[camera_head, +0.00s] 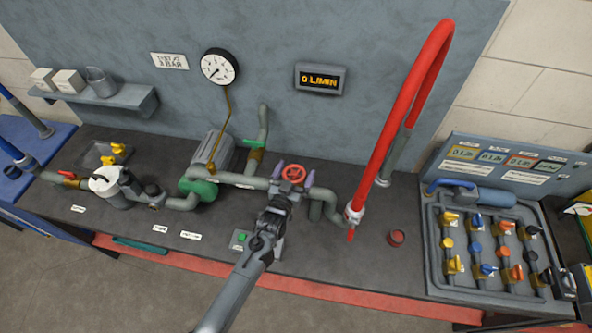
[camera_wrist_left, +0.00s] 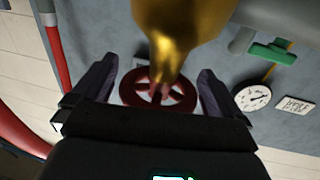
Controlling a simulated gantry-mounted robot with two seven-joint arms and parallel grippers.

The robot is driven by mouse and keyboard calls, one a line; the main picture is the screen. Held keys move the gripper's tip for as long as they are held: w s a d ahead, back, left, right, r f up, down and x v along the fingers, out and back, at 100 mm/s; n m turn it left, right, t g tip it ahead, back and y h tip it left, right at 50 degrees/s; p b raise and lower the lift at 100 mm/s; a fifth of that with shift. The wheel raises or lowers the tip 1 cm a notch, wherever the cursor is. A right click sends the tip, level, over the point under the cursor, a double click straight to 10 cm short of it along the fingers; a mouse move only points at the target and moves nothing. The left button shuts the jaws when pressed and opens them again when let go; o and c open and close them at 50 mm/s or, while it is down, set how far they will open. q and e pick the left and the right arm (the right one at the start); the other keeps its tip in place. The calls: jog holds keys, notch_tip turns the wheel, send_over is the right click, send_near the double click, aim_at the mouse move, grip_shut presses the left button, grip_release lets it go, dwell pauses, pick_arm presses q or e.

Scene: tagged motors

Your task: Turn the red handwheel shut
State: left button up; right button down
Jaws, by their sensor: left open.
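The red handwheel (camera_head: 293,174) sits on the grey pipe line near the middle of the bench. In the left wrist view the handwheel (camera_wrist_left: 132,92) shows its rim and spokes, with a brass valve body (camera_wrist_left: 180,28) covering part of it. My left gripper (camera_head: 292,177) is open, with one purple-grey finger on each side of the wheel. In the left wrist view my left gripper (camera_wrist_left: 155,88) spans the rim, with gaps visible on both sides. Whether it touches the wheel cannot be told. My right gripper is not in view.
A tall red hose (camera_head: 398,115) arches just right of the wheel. A green lever (camera_head: 254,143) and a green-ended pump (camera_head: 199,188) are to the left. A pressure gauge (camera_head: 219,66) and a display reading 0 L/MIN (camera_head: 320,79) hang behind. A red button (camera_head: 397,238) is front right.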

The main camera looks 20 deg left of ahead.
pick_arm(q)
jog(key=shift+w, duration=0.45)
jog(key=c, duration=0.9)
jog(key=shift+f, duration=0.1)
jog(key=shift+c, duration=0.2)
jog(key=shift+a+m+h, duration=0.1)
jog(key=shift+m+h, duration=0.3)
jog(key=shift+h, duration=0.1)
